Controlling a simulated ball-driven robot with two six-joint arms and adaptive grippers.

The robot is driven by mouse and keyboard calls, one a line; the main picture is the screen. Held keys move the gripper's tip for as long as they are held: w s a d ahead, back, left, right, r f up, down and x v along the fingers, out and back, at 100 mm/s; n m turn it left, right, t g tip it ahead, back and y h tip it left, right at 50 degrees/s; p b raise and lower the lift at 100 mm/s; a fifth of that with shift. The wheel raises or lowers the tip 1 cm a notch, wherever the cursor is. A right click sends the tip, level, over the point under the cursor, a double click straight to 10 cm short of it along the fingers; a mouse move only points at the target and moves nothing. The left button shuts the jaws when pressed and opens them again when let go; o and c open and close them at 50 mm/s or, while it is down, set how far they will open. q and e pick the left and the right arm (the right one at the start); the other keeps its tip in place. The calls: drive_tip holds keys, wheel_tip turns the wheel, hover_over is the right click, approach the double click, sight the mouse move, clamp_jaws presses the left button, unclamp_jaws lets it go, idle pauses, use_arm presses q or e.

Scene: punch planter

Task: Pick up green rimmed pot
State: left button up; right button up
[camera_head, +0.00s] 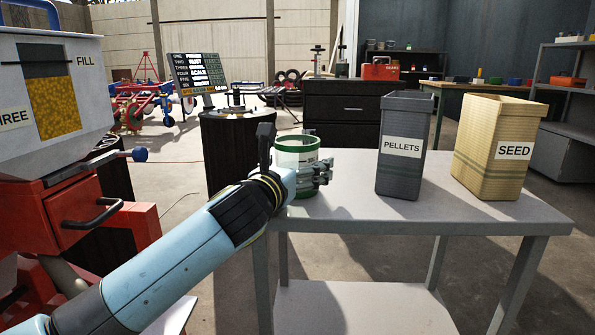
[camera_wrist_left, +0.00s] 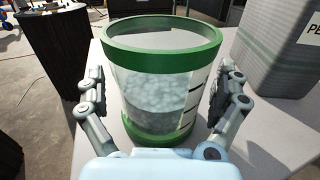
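The green rimmed pot (camera_head: 296,152) stands upright on the left end of the grey table in the head view. It is a clear cylinder with a green rim, a green base and black marks on its side. In the left wrist view the pot (camera_wrist_left: 160,88) holds pale, rounded pellets. My left gripper (camera_head: 318,172) is at the pot in the head view. In the left wrist view my left gripper (camera_wrist_left: 158,98) has one finger on each side of the pot, with gaps visible beside its wall. My right gripper is in neither view.
A dark grey PELLETS bin (camera_head: 402,170) and a tan SEED bin (camera_head: 478,175) stand on the table (camera_head: 350,205) to the right of the pot. A machine marked FILL (camera_head: 88,110) stands at left with a red drawer. A dark round stand (camera_head: 222,160) is behind the arm.

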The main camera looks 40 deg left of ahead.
use_arm(q)
drive_tip(key=c, duration=1.4)
drive_tip(key=shift+r, duration=0.1)
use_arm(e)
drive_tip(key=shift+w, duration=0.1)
use_arm(q)
drive_tip(key=shift+r, duration=0.25)
wheel_tip(320, 180, up, 9)
drive_tip(key=p, duration=0.6)
drive_tip(key=shift+r+p, duration=0.2)
drive_tip(key=shift+p, duration=0.2)
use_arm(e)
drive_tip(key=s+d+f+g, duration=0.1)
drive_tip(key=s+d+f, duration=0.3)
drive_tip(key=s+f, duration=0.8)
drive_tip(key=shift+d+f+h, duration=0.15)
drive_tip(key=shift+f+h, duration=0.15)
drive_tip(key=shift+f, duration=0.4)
